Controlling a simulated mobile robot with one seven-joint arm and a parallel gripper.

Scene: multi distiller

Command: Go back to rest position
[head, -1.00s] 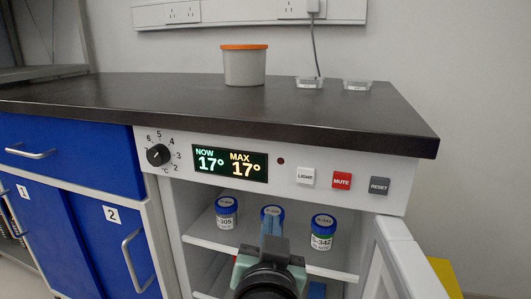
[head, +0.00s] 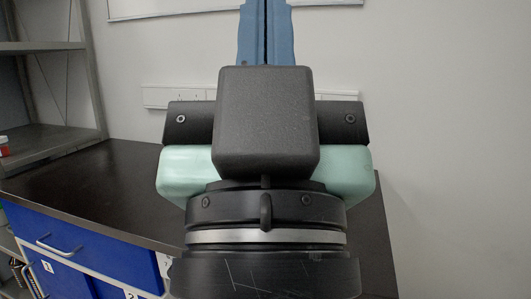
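My gripper (head: 265,30) is raised upright close in front of the head camera and fills the middle of the view. Its two blue fingers point up and lie side by side with only a thin dark seam between them. Their tips run past the top edge of the picture, so the very ends are hidden. No object shows between the visible parts of the fingers.
Behind my arm is the dark worktop (head: 60,190), with blue cabinets (head: 90,250) below at the left. Grey metal shelves (head: 50,110) stand at the far left. The wall at the right is bare. My arm hides the worktop's middle.

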